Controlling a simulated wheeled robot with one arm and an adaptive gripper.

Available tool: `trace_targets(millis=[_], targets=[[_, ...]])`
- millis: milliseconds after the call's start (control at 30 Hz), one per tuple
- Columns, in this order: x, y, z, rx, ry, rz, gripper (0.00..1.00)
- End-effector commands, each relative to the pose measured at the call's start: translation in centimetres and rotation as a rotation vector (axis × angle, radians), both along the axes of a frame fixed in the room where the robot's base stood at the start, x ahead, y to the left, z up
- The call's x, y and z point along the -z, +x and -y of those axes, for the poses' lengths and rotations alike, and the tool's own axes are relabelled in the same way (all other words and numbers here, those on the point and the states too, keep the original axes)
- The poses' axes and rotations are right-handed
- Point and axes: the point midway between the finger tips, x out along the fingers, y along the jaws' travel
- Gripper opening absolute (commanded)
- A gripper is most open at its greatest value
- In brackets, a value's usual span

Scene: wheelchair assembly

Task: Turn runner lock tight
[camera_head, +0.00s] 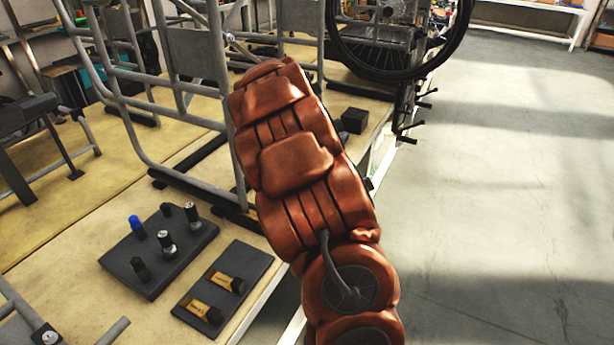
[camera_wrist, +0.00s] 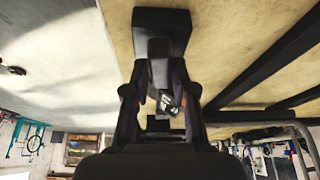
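In the wrist view, my gripper (camera_wrist: 160,72) has its two dark fingers apart, one on each side of a dark upright piece (camera_wrist: 160,48). This piece stands in front of a black block (camera_wrist: 165,19) at the platform's edge; it may be the runner lock, but I cannot tell for sure. The fingertips look close to its sides; whether they press on it is unclear.
A wooden platform (camera_head: 65,245) carries grey metal frames (camera_head: 120,110), a black holder with several pegs (camera_head: 150,270) and a black tray (camera_head: 225,290). A black block (camera_head: 354,121) sits beside my arm. A large wheel (camera_head: 345,50) stands behind. Grey floor (camera_head: 510,200) at right is clear.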

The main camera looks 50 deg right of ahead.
Motion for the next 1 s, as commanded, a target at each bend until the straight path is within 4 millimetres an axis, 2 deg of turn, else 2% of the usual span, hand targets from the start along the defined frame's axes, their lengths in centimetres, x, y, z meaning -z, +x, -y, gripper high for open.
trace_targets(millis=[33, 200, 667, 867, 1000], targets=[[0.0, 0.0, 0.0, 0.000, 0.000, 0.000, 0.33], [0.0, 0.0, 0.0, -0.001, 0.000, 0.000, 0.48], [-0.6, 0.0, -0.3, -0.001, 0.000, 0.000, 0.48], [-2.7, -0.3, -1.0, -0.003, -0.002, 0.003, 0.48], [-5.0, -0.7, -1.9, -0.002, -0.003, 0.004, 0.48]])
